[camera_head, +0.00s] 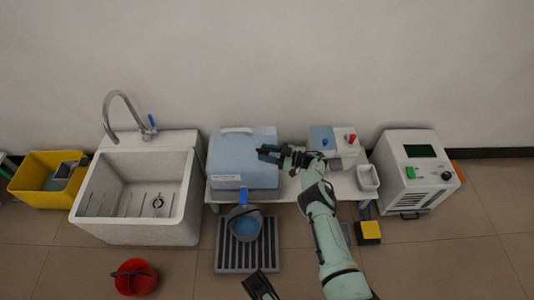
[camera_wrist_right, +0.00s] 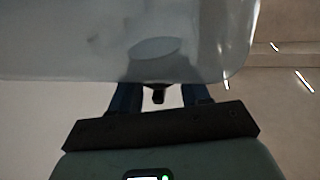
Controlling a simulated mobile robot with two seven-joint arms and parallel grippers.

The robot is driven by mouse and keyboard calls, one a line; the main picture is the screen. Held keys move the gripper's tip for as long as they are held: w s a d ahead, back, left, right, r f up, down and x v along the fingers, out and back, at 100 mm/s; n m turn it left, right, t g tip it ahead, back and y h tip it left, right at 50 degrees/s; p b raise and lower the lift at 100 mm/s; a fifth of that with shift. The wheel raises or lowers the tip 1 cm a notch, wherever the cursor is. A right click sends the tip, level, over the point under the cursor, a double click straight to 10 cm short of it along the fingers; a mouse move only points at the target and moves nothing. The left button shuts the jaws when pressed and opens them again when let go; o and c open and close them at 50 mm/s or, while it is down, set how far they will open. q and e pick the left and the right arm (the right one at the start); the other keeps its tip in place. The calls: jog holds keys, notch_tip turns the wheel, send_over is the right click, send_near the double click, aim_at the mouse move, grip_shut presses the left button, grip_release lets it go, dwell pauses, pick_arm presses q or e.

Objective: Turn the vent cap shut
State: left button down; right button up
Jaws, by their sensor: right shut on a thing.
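A large blue-grey box (camera_head: 243,170) with a pale handle on top stands on the low white bench. My right gripper (camera_head: 268,153) reaches over the box's right part from the right. In the right wrist view, the blue fingers of the gripper (camera_wrist_right: 160,97) stand either side of a small dark piece (camera_wrist_right: 158,96) by the box's edge (camera_wrist_right: 100,76). I take this piece for the vent cap; the gripper is shut on it. Its turn angle cannot be seen. A dark part at the bottom, probably my left gripper (camera_head: 260,286), is cut off by the frame edge.
A sink (camera_head: 185,207) stands left of the bench, and a white machine (camera_head: 408,165) stands to the right. A blue bucket (camera_head: 244,224) sits on a slatted grey mat (camera_head: 228,264) in front. A red bucket (camera_head: 134,277) and yellow crate (camera_head: 30,188) are on the floor.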

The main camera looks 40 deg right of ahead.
jog(key=o, duration=1.1)
jog(key=shift+c, duration=0.2)
pick_arm(q)
jog(key=shift+t, duration=0.8)
jog(key=w, duration=0.1)
jog(key=w+r+p, duration=0.1)
jog(key=w, duration=0.1)
jog(key=w+r+p, duration=0.1)
jog(key=shift+w+d+r, duration=0.1)
jog(key=shift+w+d, duration=0.15)
pick_arm(e)
jog(key=v, duration=1.3)
jog(key=shift+d, duration=0.15)
